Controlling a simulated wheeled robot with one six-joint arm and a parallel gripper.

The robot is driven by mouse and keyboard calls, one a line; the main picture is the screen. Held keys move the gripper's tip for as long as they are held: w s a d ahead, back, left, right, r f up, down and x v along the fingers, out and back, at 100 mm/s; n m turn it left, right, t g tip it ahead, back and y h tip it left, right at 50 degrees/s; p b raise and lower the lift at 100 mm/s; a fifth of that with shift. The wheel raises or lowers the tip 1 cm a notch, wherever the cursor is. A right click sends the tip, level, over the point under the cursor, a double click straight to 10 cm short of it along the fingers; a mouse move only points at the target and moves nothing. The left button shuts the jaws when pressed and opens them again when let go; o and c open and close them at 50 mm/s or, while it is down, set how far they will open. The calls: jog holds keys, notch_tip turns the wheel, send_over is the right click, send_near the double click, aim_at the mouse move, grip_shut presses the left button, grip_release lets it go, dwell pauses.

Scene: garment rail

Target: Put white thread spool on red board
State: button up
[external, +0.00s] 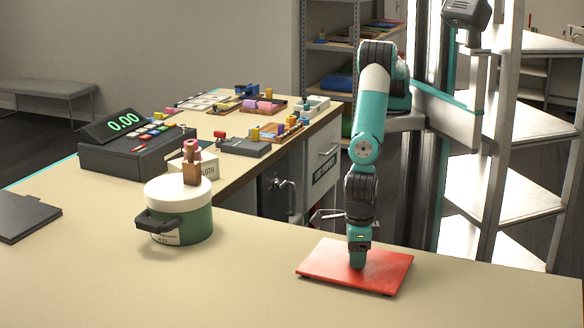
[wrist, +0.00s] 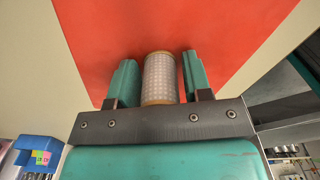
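The red board (external: 383,274) lies flat on the counter at the front right, and its red surface (wrist: 190,25) fills the middle of the wrist view. The white thread spool (wrist: 161,78), pale with tan ends, is between the two fingers of my gripper (wrist: 161,82), over the board. A narrow strip of red shows on each side of the spool, so the fingers look slightly open around it. In the external view my gripper (external: 357,260) points down, low at the board. The spool is hidden there.
A green pot with a white lid (external: 180,212) stands left of the board. A cash register (external: 135,140) and several trays of small items (external: 262,130) are farther back. A dark flat item (external: 25,216) lies at the left edge. The counter between pot and board is clear.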

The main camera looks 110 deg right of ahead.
jog(key=shift+o, duration=0.8)
jog(key=shift+r, duration=0.1)
jog(key=shift+r, duration=0.25)
notch_tip(320, 180, up, 10)
jog(key=b, duration=0.4)
jog(key=shift+r, duration=0.25)
jog(key=shift+d+r, duration=0.1)
jog(key=shift+r, duration=0.6)
jog(key=s+d+r+m+y, duration=0.1)
jog(key=s+d+r+m, duration=0.2)
jog(key=d+r+m, duration=0.65)
jog(key=s+d+r+m+y, duration=0.25)
jog(key=d+r+m, duration=0.35)
jog(key=d, duration=0.6)
jog(key=s+d+m, duration=0.5)
jog(key=s+m, duration=0.3)
jog(key=m, duration=0.1)
jog(key=shift+s+d+y+b, duration=0.15)
jog(key=shift+d+y+b, duration=0.15)
jog(key=shift+d+y, duration=0.05)
